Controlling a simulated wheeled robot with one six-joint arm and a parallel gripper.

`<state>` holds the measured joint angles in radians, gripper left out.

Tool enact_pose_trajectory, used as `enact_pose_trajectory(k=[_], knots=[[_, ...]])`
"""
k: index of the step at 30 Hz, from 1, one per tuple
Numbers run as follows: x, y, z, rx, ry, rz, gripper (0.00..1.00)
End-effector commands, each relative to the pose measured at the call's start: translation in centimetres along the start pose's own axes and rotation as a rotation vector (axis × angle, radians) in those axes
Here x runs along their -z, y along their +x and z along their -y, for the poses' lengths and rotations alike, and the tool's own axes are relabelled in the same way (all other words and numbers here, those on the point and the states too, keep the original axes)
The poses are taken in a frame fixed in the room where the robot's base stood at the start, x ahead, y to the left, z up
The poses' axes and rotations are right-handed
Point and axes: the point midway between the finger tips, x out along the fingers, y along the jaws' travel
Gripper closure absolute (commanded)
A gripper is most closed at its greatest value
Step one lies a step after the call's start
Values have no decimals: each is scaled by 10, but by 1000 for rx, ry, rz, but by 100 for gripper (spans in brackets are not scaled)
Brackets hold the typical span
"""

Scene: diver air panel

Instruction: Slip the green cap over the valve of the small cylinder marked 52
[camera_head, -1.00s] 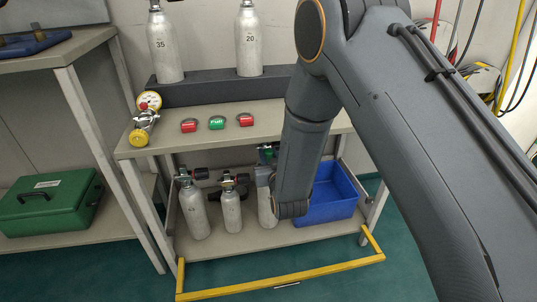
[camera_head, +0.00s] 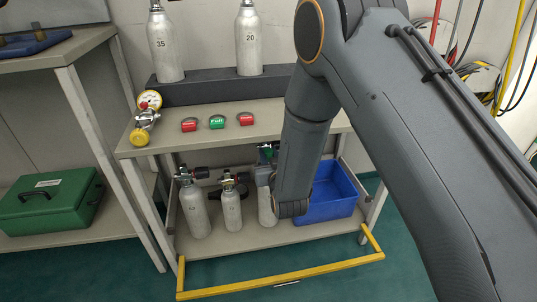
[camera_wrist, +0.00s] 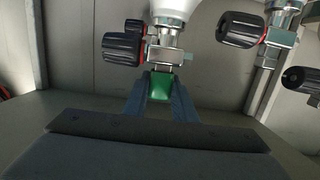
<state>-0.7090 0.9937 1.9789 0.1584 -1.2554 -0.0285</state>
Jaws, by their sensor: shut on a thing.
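The green cap (camera_wrist: 161,84) is between the two fingers of my gripper (camera_wrist: 160,88) in the wrist view, shut on it. A valve (camera_wrist: 164,54) with a black knob is directly in line with the cap, its pale cylinder above it in that picture. The cap is at the valve's end; I cannot tell whether they touch. In the head view a bit of green shows at the top of the rightmost small cylinder (camera_head: 267,206), partly behind my arm. Two more small cylinders, the middle one (camera_head: 232,210) and the left one (camera_head: 196,212), stand beside it. I cannot read a number 52.
A blue bin (camera_head: 332,195) stands right of the cylinders on the lower shelf. Red and green tags (camera_head: 217,122) and a regulator with a gauge (camera_head: 145,117) lie on the shelf above. In the wrist view, neighbouring valves (camera_wrist: 281,36) are close on the right.

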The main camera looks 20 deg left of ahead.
Motion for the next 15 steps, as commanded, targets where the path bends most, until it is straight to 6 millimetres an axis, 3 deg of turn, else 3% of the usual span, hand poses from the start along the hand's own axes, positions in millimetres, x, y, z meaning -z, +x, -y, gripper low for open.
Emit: enact_pose_trajectory(k=[15], knots=[[-7,1,0,0,0,0,96]])
